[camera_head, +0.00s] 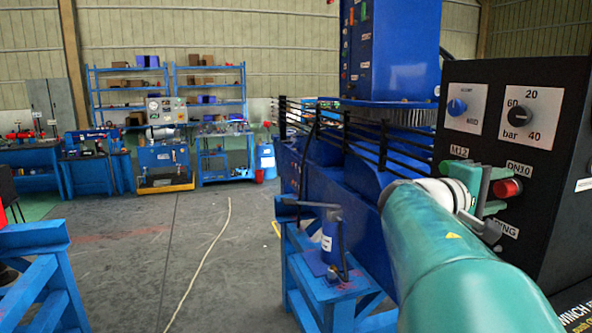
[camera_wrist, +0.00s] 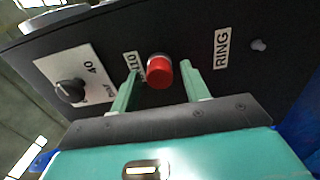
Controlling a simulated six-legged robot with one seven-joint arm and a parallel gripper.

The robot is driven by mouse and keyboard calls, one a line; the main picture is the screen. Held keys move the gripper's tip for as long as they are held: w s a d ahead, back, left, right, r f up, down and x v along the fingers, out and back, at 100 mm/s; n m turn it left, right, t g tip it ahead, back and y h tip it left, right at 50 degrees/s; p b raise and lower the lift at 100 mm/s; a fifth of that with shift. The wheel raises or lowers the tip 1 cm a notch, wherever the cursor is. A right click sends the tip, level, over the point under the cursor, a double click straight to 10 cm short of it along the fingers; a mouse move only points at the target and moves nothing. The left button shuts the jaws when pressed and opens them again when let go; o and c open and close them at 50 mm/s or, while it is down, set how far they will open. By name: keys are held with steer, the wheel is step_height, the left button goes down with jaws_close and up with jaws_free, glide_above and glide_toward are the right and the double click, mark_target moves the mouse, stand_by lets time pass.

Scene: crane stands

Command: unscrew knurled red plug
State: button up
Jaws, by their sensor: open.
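The red plug (camera_head: 507,188) sits on the front of a black panel box (camera_head: 480,100), below the DN10 label. In the wrist view the red plug (camera_wrist: 159,72) is a short round cap standing out from the panel. My gripper (camera_head: 482,185) is at the panel front, its green fingers beside the plug. In the wrist view my gripper (camera_wrist: 160,78) is open, one finger to the left of the plug and one to the right. Gaps show on both sides, wider on the right, so neither finger appears to touch it. Any knurling is too small to make out.
A blue knob (camera_head: 457,107) and a bar dial (camera_head: 530,113) are on the panel above the plug. A blue machine with black rails (camera_head: 390,135) stands to the left of the panel. A blue stand (camera_head: 30,262) is at the lower left. The floor between is mostly clear.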

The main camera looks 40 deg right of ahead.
jaws_close()
steer(key=shift+a, duration=0.1)
stand_by(0.3)
steer(key=n, duration=0.5)
steer(key=shift+n, duration=1)
steer(key=n, duration=0.3)
